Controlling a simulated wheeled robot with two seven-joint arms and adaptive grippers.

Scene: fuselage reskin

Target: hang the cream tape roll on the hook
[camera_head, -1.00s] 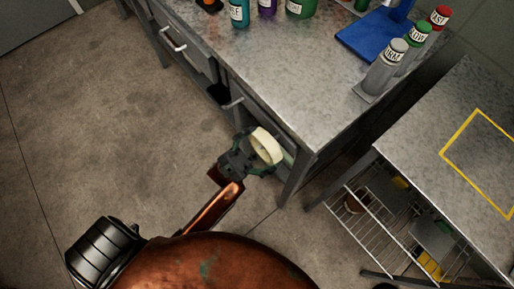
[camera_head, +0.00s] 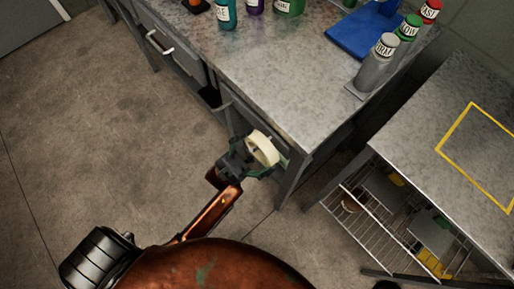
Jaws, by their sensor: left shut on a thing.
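The cream tape roll (camera_head: 263,149) is a pale ring beside the corner of the metal workbench, close to its drawer front. My left gripper (camera_head: 250,160) is shut on the tape roll and holds it just in front of the bench side, near the corner leg. The dark gripper hides part of the roll's lower left side. I cannot make out the hook in this view. My right gripper is not in view.
The metal workbench (camera_head: 268,75) carries several bottles, a blue tray (camera_head: 358,38) and labelled cylinders (camera_head: 378,62) on its top. A second table (camera_head: 425,125) with a yellow outline and a wire shelf (camera_head: 385,222) stands at the right. The floor (camera_head: 90,130) at left is clear.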

